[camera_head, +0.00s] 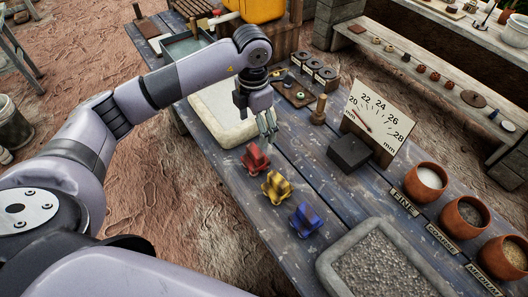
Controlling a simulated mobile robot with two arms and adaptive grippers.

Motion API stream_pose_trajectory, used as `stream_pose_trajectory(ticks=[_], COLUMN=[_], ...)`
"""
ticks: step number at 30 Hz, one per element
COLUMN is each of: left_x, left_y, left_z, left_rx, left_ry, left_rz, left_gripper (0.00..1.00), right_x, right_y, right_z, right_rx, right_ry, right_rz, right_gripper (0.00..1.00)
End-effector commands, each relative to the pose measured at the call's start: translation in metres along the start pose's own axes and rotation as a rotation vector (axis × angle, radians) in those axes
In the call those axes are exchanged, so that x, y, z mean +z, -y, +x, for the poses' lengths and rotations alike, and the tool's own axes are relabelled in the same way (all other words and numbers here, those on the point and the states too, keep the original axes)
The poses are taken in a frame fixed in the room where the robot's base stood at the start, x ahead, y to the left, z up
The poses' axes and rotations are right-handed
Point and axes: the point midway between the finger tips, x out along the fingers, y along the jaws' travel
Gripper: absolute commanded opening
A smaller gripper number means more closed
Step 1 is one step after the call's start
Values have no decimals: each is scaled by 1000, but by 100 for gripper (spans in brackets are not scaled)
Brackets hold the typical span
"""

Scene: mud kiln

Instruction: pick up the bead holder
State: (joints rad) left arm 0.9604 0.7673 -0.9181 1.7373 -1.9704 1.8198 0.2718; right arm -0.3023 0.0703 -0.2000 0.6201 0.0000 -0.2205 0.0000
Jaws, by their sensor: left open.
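My left gripper (268,128) points down over the blue-grey plank table (330,205) and is open, with nothing visible between its fingers. A red stepped piece (254,158) sits just below and slightly left of the fingertips; I cannot tell whether they touch it. A yellow piece (277,187) and a blue piece (305,220) of similar shape stand in a row nearer to me. A dark board with small beads (297,92) lies behind the gripper. No label shows which of these is the bead holder. My right gripper is not in view.
A pale tray (213,120) lies left of the gripper. A dark block (349,152) and a dial board (377,118) stand right. A stone tray of grit (335,262) and clay bowls (428,182) are at the front right. A wooden peg (319,110) stands behind.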

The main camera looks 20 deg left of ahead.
Motion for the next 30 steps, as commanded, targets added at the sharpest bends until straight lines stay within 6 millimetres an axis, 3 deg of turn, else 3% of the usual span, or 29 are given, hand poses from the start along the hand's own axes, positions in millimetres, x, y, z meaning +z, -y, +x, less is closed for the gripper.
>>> stream_pose_trajectory(ticks=[13, 23, 30], left_x=[-1, 0, 0], left_y=[1, -1, -5], left_z=[91, 118, 152], left_rx=[-2, -2, -2], left_ry=[-5, -4, -5], left_rz=[4, 5, 5], left_gripper=[80, 80, 80], right_x=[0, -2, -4], right_y=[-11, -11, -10], right_z=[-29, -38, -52], right_rx=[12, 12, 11], right_ry=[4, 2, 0], right_rz=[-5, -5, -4], right_gripper=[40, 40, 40])
